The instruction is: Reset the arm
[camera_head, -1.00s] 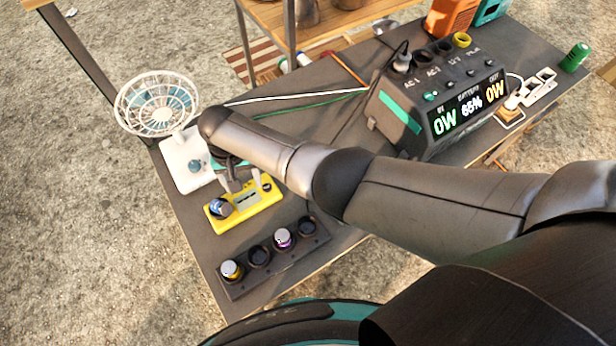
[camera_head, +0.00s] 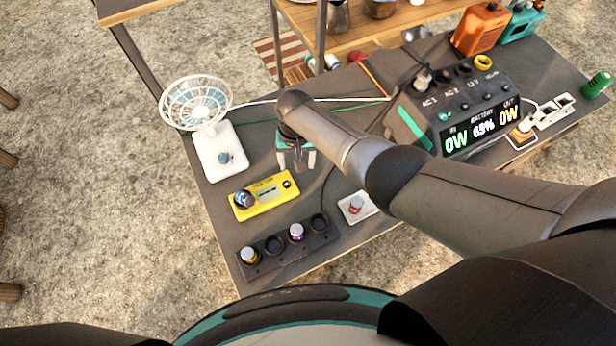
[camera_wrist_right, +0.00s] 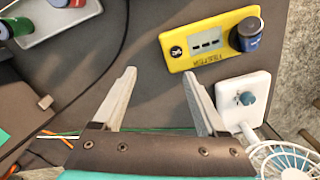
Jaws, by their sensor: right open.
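My right gripper (camera_head: 296,163) is open and empty above the dark table, to the upper right of the yellow tester (camera_head: 277,197). Its two pale fingers (camera_wrist_right: 158,74) stand apart with nothing between them in the wrist view. A dark blue cylinder (camera_head: 243,199) stands on the tester's left end in the head view; it also shows in the wrist view (camera_wrist_right: 247,32). My right arm crosses the head view from the lower right. My left gripper is not in view.
A white fan (camera_head: 217,155) stands left. A dark rack (camera_head: 270,262) holding cylinders lies in front, beside a small pale plate (camera_head: 344,210) with a red-topped cylinder (camera_head: 356,203). A power station (camera_head: 430,125) stands right; cables cross the table behind the gripper.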

